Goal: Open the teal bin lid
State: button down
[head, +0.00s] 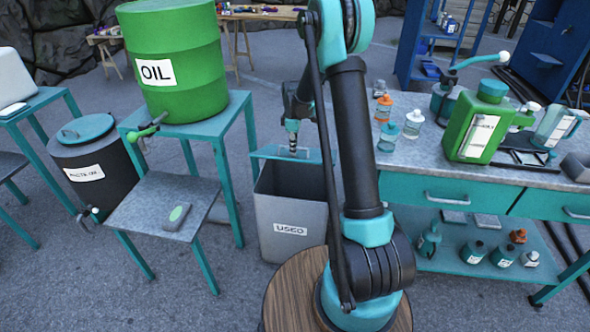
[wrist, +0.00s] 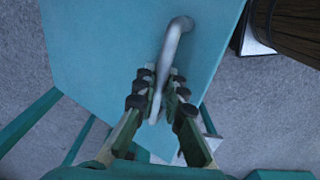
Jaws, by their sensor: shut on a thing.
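The teal lid (head: 268,152) belongs to the grey bin (head: 285,229) labelled USED, in the middle of the head view. The lid is tipped up towards the back, and the bin's dark inside shows in front of it. In the wrist view the teal lid (wrist: 95,60) fills much of the picture, with a silver bar handle (wrist: 175,43) on it. My gripper (wrist: 160,103) has its fingers on either side of the handle's near end and is shut on it. In the head view my gripper (head: 292,127) is above the lid, partly hidden by my arm.
A stand with a green OIL drum (head: 176,65) is left of the bin. A black drum (head: 98,178) with a round teal lid is farther left. A workbench (head: 415,188) with bottles is at right. A wooden round top (head: 290,290) is in front.

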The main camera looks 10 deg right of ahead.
jog(key=shift+w+d+r, duration=0.2)
jog(key=shift+w+r, duration=0.3)
jog(key=shift+r, duration=0.15)
jog(key=shift+w+d+r, duration=0.15)
jog(key=shift+w+r, duration=0.3)
jog(key=shift+r, duration=0.15)
jog(key=w+d+r, duration=0.3)
jog(key=w, duration=0.5)
jog(key=w+d+r, duration=0.3)
jog(key=w+r, duration=0.1)
jog(key=w, duration=0.5)
jog(key=w+d+r, duration=0.2)
jog(key=w+r, duration=0.1)
jog(key=w, duration=0.6)
jog(key=shift+w+d+r, duration=0.25)
jog(key=shift+d+r, duration=0.15)
dwell(1.1)
jog(key=shift+c, duration=1.6)
grip_release()
jog(key=shift+r, duration=0.1)
